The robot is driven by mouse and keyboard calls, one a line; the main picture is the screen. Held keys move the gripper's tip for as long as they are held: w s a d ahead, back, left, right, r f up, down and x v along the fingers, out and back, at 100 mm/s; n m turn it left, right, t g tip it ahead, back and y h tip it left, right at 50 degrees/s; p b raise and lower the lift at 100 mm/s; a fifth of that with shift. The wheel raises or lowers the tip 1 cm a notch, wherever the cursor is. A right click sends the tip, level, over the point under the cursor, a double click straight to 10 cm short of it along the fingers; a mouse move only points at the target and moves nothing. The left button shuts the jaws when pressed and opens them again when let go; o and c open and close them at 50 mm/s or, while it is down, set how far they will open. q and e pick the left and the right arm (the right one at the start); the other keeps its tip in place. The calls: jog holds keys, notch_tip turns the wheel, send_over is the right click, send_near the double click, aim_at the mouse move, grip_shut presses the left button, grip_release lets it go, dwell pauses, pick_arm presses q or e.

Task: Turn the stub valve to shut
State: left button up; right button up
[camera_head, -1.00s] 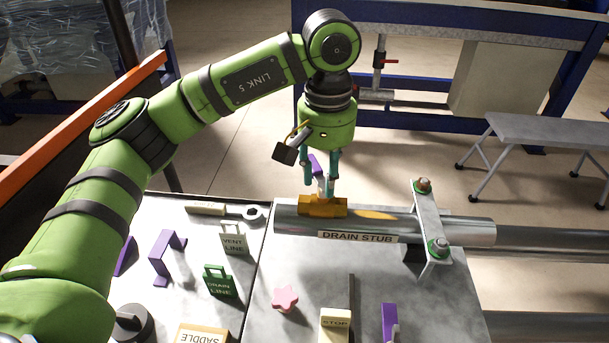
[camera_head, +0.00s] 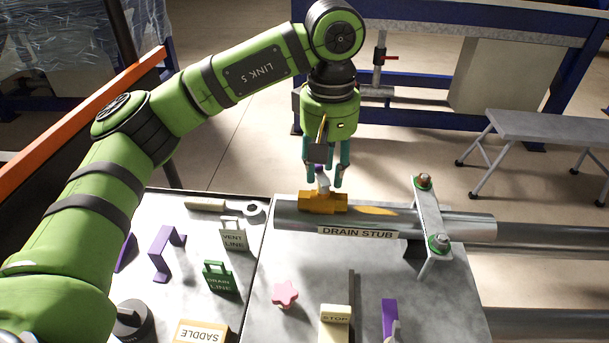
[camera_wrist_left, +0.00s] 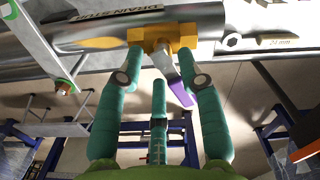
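The stub valve has a yellow body (camera_head: 322,203) on the silver pipe marked DRAIN STUB (camera_head: 357,232). Its lever, grey near the stem and purple at the end (camera_wrist_left: 180,92), angles across the pipe in the wrist view, clear of the pipe's line. My left gripper (camera_head: 325,180) points down above the valve. Its teal fingers are apart, with the lever between them in the wrist view (camera_wrist_left: 160,58). The right-hand finger there is close to the lever; I cannot tell whether they touch. In the head view the fingers partly hide the lever. My right gripper is not in view.
A clamp bar with bolts (camera_head: 431,215) crosses the pipe at right. VENT LINE (camera_head: 233,236) and DRAIN LINE (camera_head: 218,278) tags, a purple bracket (camera_head: 163,248), a pink star knob (camera_head: 285,293) and a STOP block (camera_head: 335,321) stand in front. Bare table lies around the star knob.

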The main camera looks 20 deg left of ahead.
pick_arm(q)
jog(key=shift+f+b, duration=0.4)
jog(key=shift+f, duration=0.25)
jog(key=shift+r, duration=0.15)
jog(key=shift+w+a, duration=0.2)
jog(key=shift+w, duration=0.1)
grip_shut()
jog(key=m, duration=0.5)
jog(key=shift+m, duration=0.4)
grip_release()
